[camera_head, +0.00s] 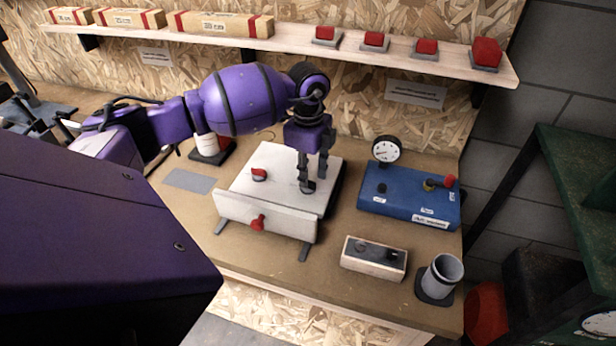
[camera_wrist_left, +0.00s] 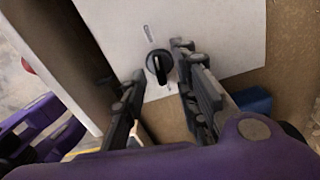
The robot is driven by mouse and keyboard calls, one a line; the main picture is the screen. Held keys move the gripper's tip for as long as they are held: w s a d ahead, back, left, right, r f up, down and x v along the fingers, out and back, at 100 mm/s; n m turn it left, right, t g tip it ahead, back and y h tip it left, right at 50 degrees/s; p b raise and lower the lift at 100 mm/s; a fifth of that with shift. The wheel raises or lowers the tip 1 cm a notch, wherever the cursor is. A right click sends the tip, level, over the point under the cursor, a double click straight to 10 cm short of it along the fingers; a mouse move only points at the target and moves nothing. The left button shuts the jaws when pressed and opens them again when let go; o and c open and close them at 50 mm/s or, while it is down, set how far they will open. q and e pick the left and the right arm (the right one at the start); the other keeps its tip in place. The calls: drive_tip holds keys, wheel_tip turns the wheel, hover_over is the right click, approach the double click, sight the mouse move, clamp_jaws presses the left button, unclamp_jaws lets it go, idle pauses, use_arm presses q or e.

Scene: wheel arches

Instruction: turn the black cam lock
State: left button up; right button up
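A white box (camera_head: 275,185) stands on the bench. The black cam lock (camera_wrist_left: 158,65) shows in the left wrist view as a round black disc with a raised grip bar on the white panel. In the head view it is mostly hidden behind my fingers. My left gripper (camera_head: 306,186) points down at the right part of the box's top. In the left wrist view the left gripper (camera_wrist_left: 161,62) is open, with one finger on each side of the lock. I see gaps there, but cannot tell how far the fingertips are above the panel. My right gripper is not in view.
The box also has a red knob (camera_head: 259,174) on top and a red handle (camera_head: 257,222) in front. A blue gauge box (camera_head: 408,203), a wooden switch block (camera_head: 373,258) and a grey cup (camera_head: 441,275) stand to the right. A shelf (camera_head: 300,44) runs behind.

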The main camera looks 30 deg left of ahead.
use_arm(q)
wheel_tip(320, 180, up, 10)
idle(0.3)
drive_tip(key=shift+f, duration=0.1)
idle(0.4)
